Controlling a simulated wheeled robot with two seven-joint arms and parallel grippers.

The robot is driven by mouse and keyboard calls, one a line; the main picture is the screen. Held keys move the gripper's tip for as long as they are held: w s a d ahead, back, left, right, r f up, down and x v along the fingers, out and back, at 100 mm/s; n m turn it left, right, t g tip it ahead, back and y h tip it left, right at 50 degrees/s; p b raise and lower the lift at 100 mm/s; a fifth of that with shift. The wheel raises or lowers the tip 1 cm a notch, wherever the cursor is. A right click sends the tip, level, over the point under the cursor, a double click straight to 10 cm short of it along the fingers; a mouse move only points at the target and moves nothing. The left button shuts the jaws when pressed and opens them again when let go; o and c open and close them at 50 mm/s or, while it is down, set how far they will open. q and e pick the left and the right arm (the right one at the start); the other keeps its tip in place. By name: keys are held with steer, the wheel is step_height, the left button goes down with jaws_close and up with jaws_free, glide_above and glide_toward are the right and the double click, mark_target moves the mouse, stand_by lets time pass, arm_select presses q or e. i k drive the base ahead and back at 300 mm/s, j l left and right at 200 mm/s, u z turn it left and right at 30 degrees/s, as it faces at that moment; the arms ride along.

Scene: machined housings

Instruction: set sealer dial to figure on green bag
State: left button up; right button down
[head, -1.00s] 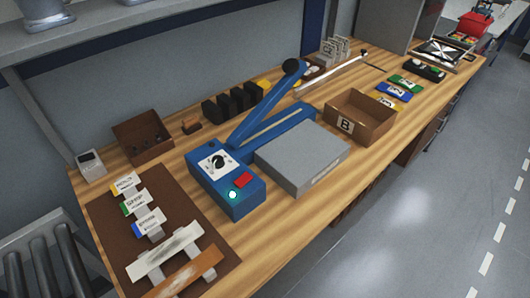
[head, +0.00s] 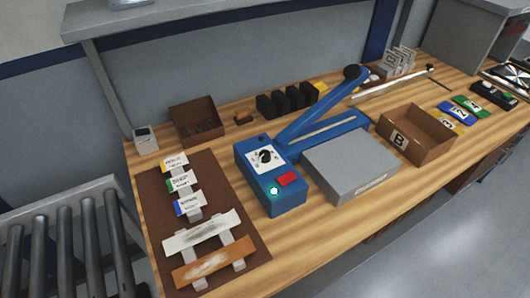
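The blue sealer (head: 272,200) stands on the wooden bench with its long arm (head: 318,108) raised. Its white dial plate with a black dial knob (head: 265,157) is on top, above a red button (head: 288,179) and a lit green-white lamp (head: 273,191). The figure the knob points at is too small to read. A green-marked tag (head: 182,181) lies on the brown mat between a yellow-marked and a blue-marked tag; its print is not clearly legible. A green packet (head: 472,105) lies at the right, by blue and yellow ones. Neither gripper is in view.
A grey block (head: 350,165) adjoins the sealer's right side. An open brown box marked B (head: 398,139) stands to its right. A brown bin (head: 197,121) and black blocks (head: 287,101) are behind. Rollers (head: 62,235) are at the left. Bare bench lies in front of the sealer.

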mark_target(264, 157)
steer(key=i+l+z, duration=0.3)
steer(key=l, duration=0.35)
steer(key=i+l+z, duration=0.3)
steer(key=l, duration=0.3)
steer(key=i+l+z, duration=0.3)
steer(key=i+l, duration=0.15)
steer(key=u, duration=2.85)
steer(key=k+u, duration=0.4)
steer(key=k+j+u, duration=0.2)
steer(key=k+u, duration=0.2)
